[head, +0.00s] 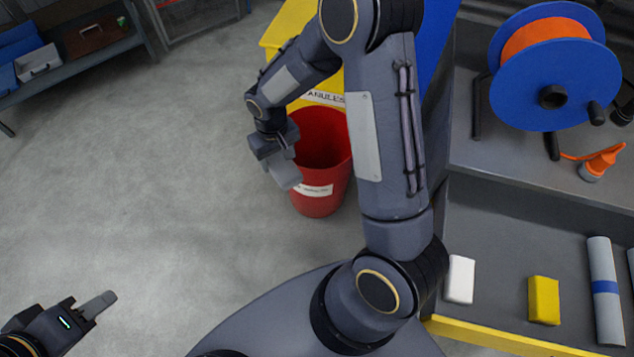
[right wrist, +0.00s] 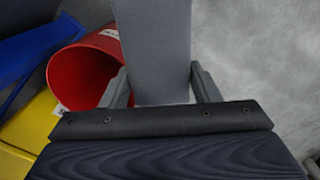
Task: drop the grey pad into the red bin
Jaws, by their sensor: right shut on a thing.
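My right gripper (head: 275,153) is shut on the grey pad (head: 284,173). In the right wrist view the pad (right wrist: 158,45) stands out between the two fingers (right wrist: 165,88). The red bin (head: 318,200) stands on the floor, its open mouth up and a white label on its front. The pad is at the left side of the bin in the head view, overlapping its edge in the picture. In the right wrist view the bin (right wrist: 78,78) is to the left of the pad. My left gripper (head: 95,305) is low at the left, away from the bin; its finger gap is unclear.
A yellow container (head: 285,30) labelled with granules stands behind the bin. At the right, a grey bench holds a blue and orange reel (head: 520,95), a white block (head: 460,279), a yellow block (head: 543,300) and a grey roll (head: 604,265). Floor left of the bin is clear.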

